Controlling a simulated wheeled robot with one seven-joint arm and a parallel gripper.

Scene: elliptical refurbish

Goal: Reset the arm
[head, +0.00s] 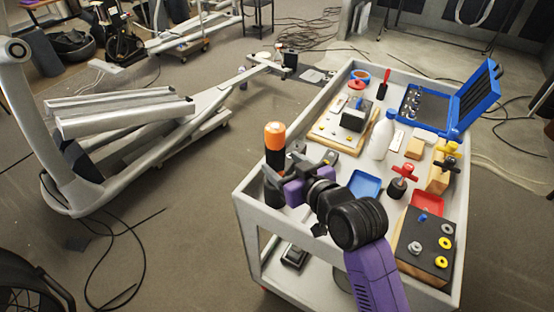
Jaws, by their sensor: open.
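My purple and black arm reaches in from the bottom of the head view, over the cart's front left part. My gripper (284,166) is open, near the cart's left edge. A black cylinder with an orange top (275,136) stands upright right at the fingers. Its middle is partly hidden by the gripper, and I cannot tell whether the fingers touch it.
The white cart (247,205) carries a blue open case (468,105), a white bottle (382,135), a blue tray (365,185), a red tray (427,204) and a dark board (425,245). A grey elliptical machine (130,120) stands left. Cables cross the floor.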

